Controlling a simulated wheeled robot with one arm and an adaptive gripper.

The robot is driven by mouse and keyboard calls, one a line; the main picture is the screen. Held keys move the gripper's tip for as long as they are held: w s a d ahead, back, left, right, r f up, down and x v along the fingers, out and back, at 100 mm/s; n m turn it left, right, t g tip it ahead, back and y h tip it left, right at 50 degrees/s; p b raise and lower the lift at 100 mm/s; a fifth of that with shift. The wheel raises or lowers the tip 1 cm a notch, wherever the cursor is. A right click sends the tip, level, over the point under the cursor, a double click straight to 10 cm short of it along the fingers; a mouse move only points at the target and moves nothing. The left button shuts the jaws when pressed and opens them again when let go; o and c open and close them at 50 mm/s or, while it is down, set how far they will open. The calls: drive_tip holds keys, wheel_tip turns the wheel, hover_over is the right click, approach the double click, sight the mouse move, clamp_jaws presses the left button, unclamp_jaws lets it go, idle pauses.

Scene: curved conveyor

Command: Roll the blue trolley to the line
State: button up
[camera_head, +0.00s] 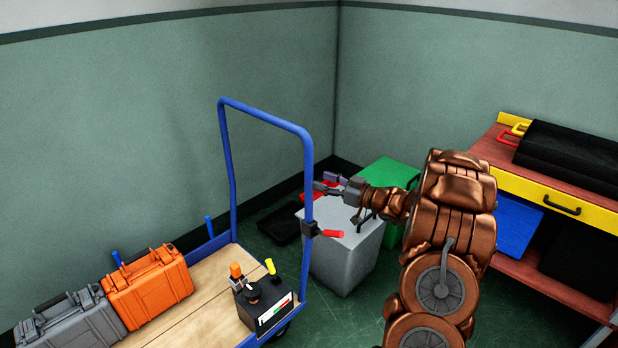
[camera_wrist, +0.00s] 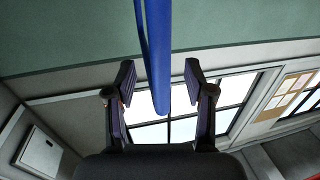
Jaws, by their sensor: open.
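The blue trolley (camera_head: 226,170) stands at the left in the head view, with a tall tubular handle frame and a wooden deck. My gripper (camera_head: 320,187) is at the frame's right upright, about halfway up. In the wrist view my gripper (camera_wrist: 159,78) is open. The blue tube (camera_wrist: 158,50) runs between its two fingers, with a visible gap on each side. No line on the floor shows in either view.
An orange case (camera_head: 150,288), a grey case (camera_head: 75,325) and a black box (camera_head: 268,308) with tools ride on the deck. A grey bin (camera_head: 345,255) and a green bin (camera_head: 388,172) stand behind the handle. A red-topped workbench (camera_head: 500,150) is at the right.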

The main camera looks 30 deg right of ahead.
sight(308, 176)
drive_tip(key=shift+x, duration=3)
drive_tip(key=shift+c, duration=0.5)
clamp_jaws()
